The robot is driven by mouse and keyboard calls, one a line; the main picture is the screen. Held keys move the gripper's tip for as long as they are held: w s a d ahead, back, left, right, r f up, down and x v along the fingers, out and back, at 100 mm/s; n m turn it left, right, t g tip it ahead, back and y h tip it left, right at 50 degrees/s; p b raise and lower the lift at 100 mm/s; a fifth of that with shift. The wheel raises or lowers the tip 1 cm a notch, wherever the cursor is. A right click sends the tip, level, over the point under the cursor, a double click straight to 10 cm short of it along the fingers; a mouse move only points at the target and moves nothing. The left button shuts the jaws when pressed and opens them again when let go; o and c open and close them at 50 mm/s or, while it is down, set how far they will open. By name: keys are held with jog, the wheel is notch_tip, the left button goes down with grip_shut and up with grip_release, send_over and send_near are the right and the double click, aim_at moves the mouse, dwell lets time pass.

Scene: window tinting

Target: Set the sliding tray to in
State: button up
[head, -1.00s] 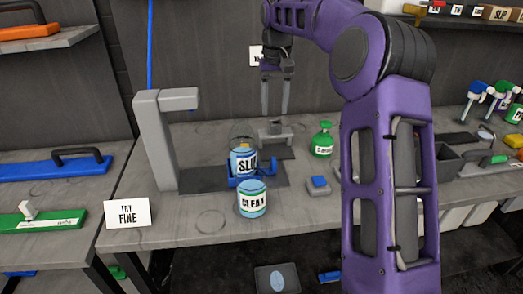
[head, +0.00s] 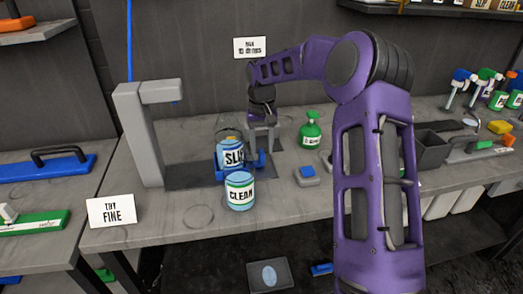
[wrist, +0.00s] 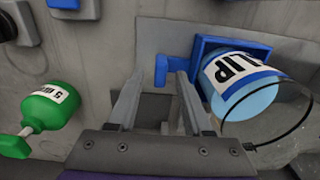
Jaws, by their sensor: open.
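The sliding tray is a small blue holder (wrist: 235,43) with a blue handle piece (wrist: 161,74) on one side. It sits on a dark base plate (head: 190,176) under a grey post with an overhanging arm (head: 140,130). A blue jar labelled SLIP (head: 232,158) stands in the tray. My gripper (head: 262,137) is low beside the tray, at its handle side. In the wrist view my gripper (wrist: 158,80) is open, with the blue handle near and between its fingertips. I cannot tell whether they touch it.
A CLEAN jar (head: 240,192) stands in front of the tray. A green bottle (head: 311,130) and a grey block with a blue top (head: 307,175) are to the right. A FINE card (head: 111,211) stands at the left front edge. The back left worktop is clear.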

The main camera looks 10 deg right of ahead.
jog(key=shift+f, duration=0.45)
jog(key=shift+c, duration=0.2)
grip_shut()
dwell(1.0)
